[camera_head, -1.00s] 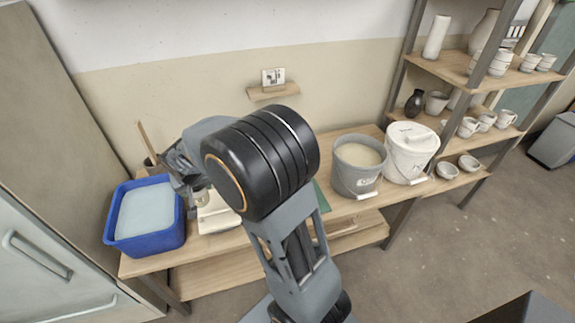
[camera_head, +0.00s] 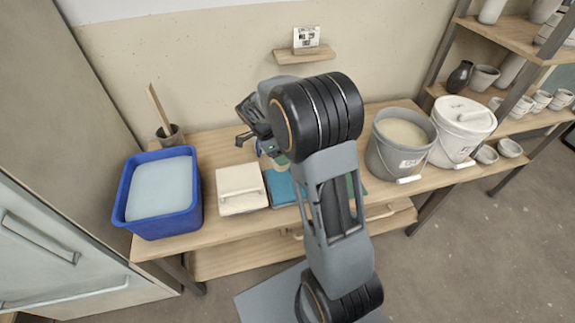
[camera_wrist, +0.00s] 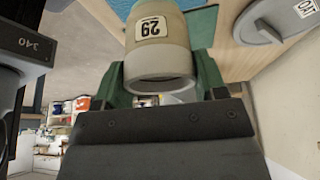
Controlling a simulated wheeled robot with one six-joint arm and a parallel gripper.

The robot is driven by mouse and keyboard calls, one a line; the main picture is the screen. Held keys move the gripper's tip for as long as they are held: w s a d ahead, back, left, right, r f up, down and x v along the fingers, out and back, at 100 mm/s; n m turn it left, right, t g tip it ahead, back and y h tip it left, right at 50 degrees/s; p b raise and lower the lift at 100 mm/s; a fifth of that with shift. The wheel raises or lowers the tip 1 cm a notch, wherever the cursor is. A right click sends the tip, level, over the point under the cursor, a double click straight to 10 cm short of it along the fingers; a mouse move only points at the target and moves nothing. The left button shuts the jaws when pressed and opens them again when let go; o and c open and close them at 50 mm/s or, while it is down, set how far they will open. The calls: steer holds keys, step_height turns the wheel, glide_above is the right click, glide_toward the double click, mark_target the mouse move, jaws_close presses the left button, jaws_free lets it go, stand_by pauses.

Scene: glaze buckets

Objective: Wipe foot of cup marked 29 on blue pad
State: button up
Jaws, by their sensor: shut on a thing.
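The cup marked 29 (camera_wrist: 160,52) is held in my gripper (camera_wrist: 160,72) in the wrist view. It is beige and grey, with its label upside down in that picture. The green fingers press on its two sides. The blue pad (camera_head: 283,189) lies on the table in the head view, partly behind my arm. In that view my arm hides most of the gripper and the cup, above the back of the table near the pad. A blue patch shows beyond the cup in the wrist view; contact with the cup cannot be told.
A cream lidded box (camera_head: 241,200) lies left of the pad, then a blue basin (camera_head: 158,222) of pale liquid. A pot with a stick (camera_head: 169,137) stands behind. Right are a grey bucket (camera_head: 385,160), a white lidded bucket (camera_head: 462,118) and a shelf of cups.

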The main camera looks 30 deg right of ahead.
mark_target(291, 190)
steer(key=f+m, duration=0.1)
steer(key=s+d+m+g+b, duration=0.1)
steer(key=m, duration=0.1)
steer(key=d+f+m+y, duration=0.1)
steer(key=m, duration=0.1)
steer(key=shift+s+f+g+b, duration=0.15)
steer(key=shift+f+g+b, duration=0.15)
steer(key=shift+f+g, duration=0.1)
steer(key=shift+m, duration=0.3)
steer(key=shift+f+b, duration=1.4)
steer(key=shift+f, duration=0.85)
steer(key=shift+f+b, duration=0.45)
steer(key=shift+f, duration=0.1)
steer(key=shift+w+d, duration=0.15)
steer(key=shift+w, duration=0.7)
steer(key=shift+w+d, duration=0.15)
steer(key=shift+w, duration=0.7)
steer(key=shift+s, duration=0.1)
